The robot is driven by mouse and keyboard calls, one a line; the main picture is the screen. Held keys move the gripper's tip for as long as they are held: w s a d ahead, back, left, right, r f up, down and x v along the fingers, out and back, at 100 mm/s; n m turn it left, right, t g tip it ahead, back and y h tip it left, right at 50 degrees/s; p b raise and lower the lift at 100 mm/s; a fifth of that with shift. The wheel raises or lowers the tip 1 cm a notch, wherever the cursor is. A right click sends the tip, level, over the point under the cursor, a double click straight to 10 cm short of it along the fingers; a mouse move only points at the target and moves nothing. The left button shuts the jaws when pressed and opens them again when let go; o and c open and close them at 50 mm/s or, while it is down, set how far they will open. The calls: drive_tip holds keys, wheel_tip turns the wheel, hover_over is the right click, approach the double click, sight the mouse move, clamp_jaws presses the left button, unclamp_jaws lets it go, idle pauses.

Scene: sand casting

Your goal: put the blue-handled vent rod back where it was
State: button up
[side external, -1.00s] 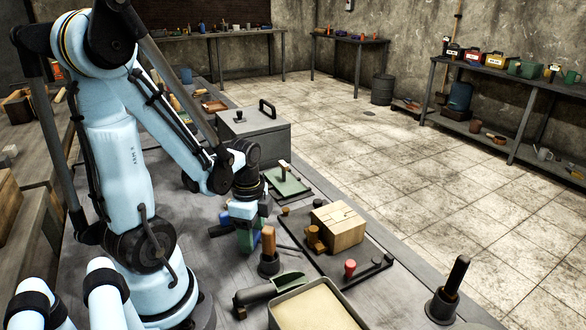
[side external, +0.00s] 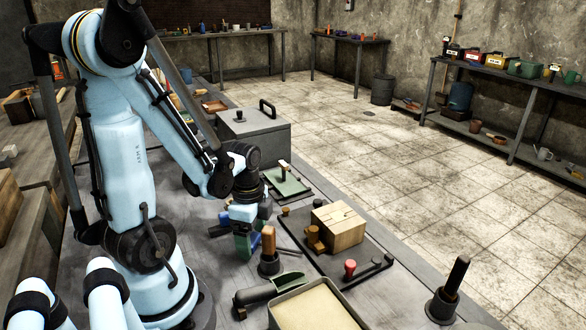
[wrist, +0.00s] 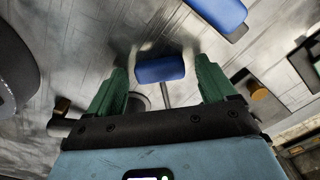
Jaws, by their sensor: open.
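My gripper (wrist: 160,72) has two green fingers spread apart. In the wrist view a blue handle (wrist: 158,69) lies between them, with a gap showing on each side, and a thin grey rod runs from it toward the palm. This looks like the blue-handled vent rod. In the side view my gripper (side external: 243,248) is low over the bench, with a patch of blue beside its fingers; they hide most of the rod there. A second blue piece (wrist: 218,12) shows at the top of the wrist view.
A wooden-handled tool (side external: 268,243) stands upright close to the gripper. A dark board with a wooden block (side external: 338,228) lies to the right. A scoop (side external: 265,291) and a sand-filled box (side external: 315,306) are in front. A lidded grey box (side external: 255,134) stands behind.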

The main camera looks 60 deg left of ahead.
drive_tip(key=shift+r, duration=0.1)
wheel_tip(320, 180, up, 12)
idle(1.0)
drive_tip(key=w+d+r+n+t, duration=0.1)
drive_tip(key=w+d+n+t, duration=0.6)
drive_tip(key=d, duration=0.4)
drive_tip(key=shift+w+d+n, duration=0.3)
drive_tip(key=shift+w+n, duration=0.45)
drive_tip(key=shift+n, duration=0.25)
drive_tip(key=shift+r, duration=0.1)
drive_tip(key=shift+o, duration=0.5)
